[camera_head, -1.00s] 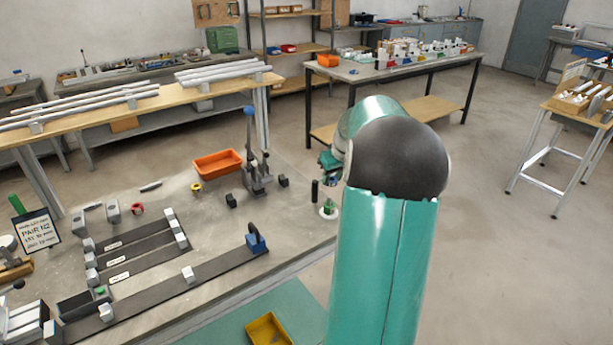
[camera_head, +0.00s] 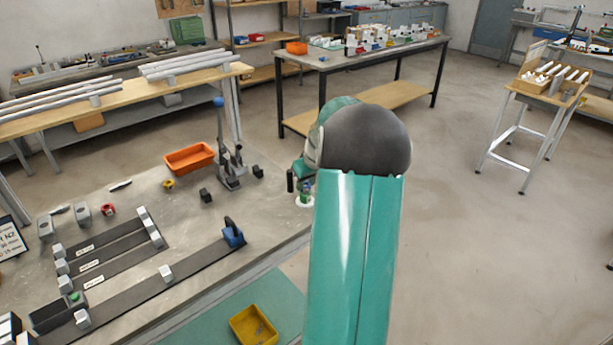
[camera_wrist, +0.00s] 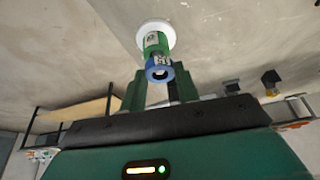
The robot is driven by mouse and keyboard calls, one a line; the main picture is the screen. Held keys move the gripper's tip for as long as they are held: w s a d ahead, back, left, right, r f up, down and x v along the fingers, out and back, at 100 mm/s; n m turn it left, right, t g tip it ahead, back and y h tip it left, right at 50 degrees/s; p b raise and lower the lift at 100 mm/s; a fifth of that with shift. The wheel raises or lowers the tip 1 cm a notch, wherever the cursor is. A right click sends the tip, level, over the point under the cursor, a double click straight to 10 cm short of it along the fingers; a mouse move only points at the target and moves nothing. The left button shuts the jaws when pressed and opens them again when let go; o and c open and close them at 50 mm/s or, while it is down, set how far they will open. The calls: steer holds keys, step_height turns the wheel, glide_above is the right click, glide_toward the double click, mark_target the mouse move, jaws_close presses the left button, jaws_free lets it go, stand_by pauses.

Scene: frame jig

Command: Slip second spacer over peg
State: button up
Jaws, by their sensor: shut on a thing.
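In the wrist view my gripper (camera_wrist: 160,88) is shut on a blue spacer (camera_wrist: 159,74), a short ring with a dark opening facing the camera. A green spacer (camera_wrist: 152,42) sits directly beyond it, on a round white base (camera_wrist: 155,28). The blue spacer looks in line with the green one and close to it or touching. The peg is hidden, so I cannot tell whether it is inside the blue ring. In the head view the white base (camera_head: 304,203) stands near the bench's right edge; my arm hides most of my gripper (camera_head: 303,178).
A black upright cylinder (camera_head: 290,181) stands just left of the base. A lever press (camera_head: 228,165), an orange bin (camera_head: 189,158) and small dark blocks are further left. A long rail fixture (camera_head: 150,285) and a yellow tray (camera_head: 254,325) lie nearer.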

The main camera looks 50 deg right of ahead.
steer(key=shift+f, duration=0.4)
steer(key=o, duration=1)
steer(key=shift+o, duration=0.2)
steer(key=v, duration=1.3)
steer(key=shift+r, duration=0.4)
